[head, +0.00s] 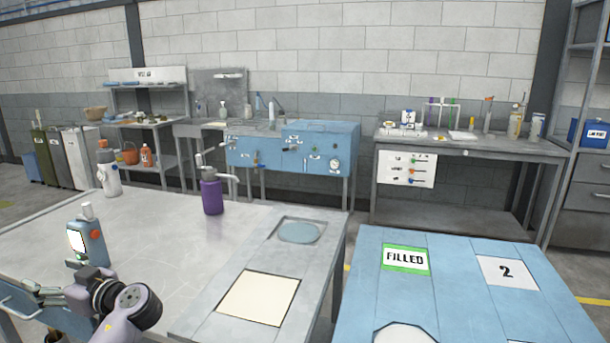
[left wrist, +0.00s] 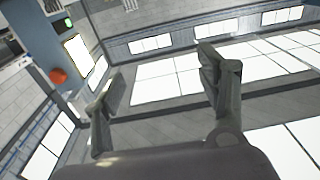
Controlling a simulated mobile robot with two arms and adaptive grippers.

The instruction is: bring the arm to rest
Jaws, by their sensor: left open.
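My left gripper (head: 32,296) is low at the left of the head view, at the near side of the grey table (head: 150,235). It also shows in the left wrist view (left wrist: 162,76), with its two fingers spread and nothing between them. Just behind the wrist in the head view stands a blue dispenser (head: 97,246) with a white screen and a red-orange button. Part of the blue dispenser (left wrist: 42,45) also shows at the left of the wrist view, outside the fingers. My right gripper is not in view.
A purple bottle (head: 212,196) and a white bottle (head: 110,180) stand on the grey table. A cream square (head: 258,297) lies near its right end. A blue table (head: 460,285) with a "FILLED" label (head: 406,260) is at right. The grey table's middle is clear.

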